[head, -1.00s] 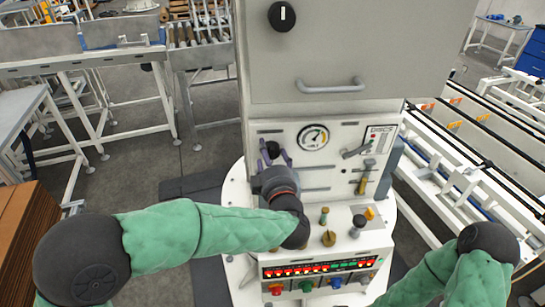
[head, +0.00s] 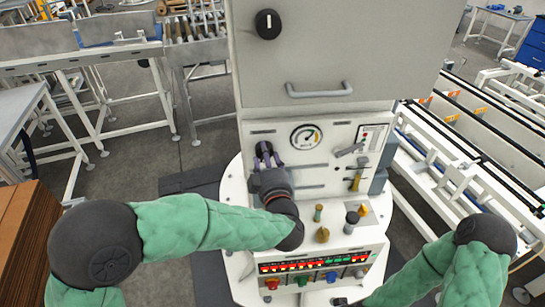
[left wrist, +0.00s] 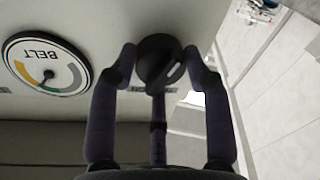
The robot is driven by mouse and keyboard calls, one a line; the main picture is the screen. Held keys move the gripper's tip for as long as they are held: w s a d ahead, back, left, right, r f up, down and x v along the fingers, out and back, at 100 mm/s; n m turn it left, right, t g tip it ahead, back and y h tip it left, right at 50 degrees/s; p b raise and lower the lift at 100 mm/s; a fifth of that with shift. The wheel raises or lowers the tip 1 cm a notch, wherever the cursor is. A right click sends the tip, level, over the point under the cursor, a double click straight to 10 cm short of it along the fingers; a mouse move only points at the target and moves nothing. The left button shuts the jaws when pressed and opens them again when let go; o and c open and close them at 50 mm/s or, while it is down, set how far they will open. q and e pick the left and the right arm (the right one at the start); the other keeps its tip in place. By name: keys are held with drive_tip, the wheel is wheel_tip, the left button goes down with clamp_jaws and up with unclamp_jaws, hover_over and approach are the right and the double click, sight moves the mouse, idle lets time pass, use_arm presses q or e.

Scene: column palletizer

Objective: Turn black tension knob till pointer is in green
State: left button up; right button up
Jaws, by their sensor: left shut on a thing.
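The black tension knob (head: 264,149) is on the left of the pale machine panel, below the large cabinet. The round BELT gauge (head: 306,137) is to the right of the knob.
A second black knob (head: 268,24) and a grey handle (head: 318,90) are on the cabinet above. A yellow lever (head: 356,182) is on the panel's right. Below, the console has small knobs, red and green lights and coloured buttons (head: 309,279). A conveyor (head: 480,150) stands at right.

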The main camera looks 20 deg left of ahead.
use_arm(q)
drive_tip(key=o, duration=1)
drive_tip(key=shift+a+r, duration=0.15)
drive_tip(key=shift+r, duration=0.35)
drive_tip(key=shift+c, duration=0.2)
drive_tip(key=shift+o, duration=0.9)
drive_tip(key=shift+s, duration=0.15)
drive_tip(key=shift+a+f, duration=0.1)
drive_tip(key=shift+f, duration=0.05)
drive_tip(key=shift+d, duration=0.25)
drive_tip(key=shift+s, duration=0.2)
drive_tip(key=v, duration=1.1)
drive_tip(key=shift+s, duration=0.35)
use_arm(e)
drive_tip(key=shift+w+a+f, duration=0.25)
drive_tip(key=shift+w+a, duration=0.15)
drive_tip(key=shift+a, duration=0.25)
use_arm(q)
drive_tip(key=shift+d, duration=0.1)
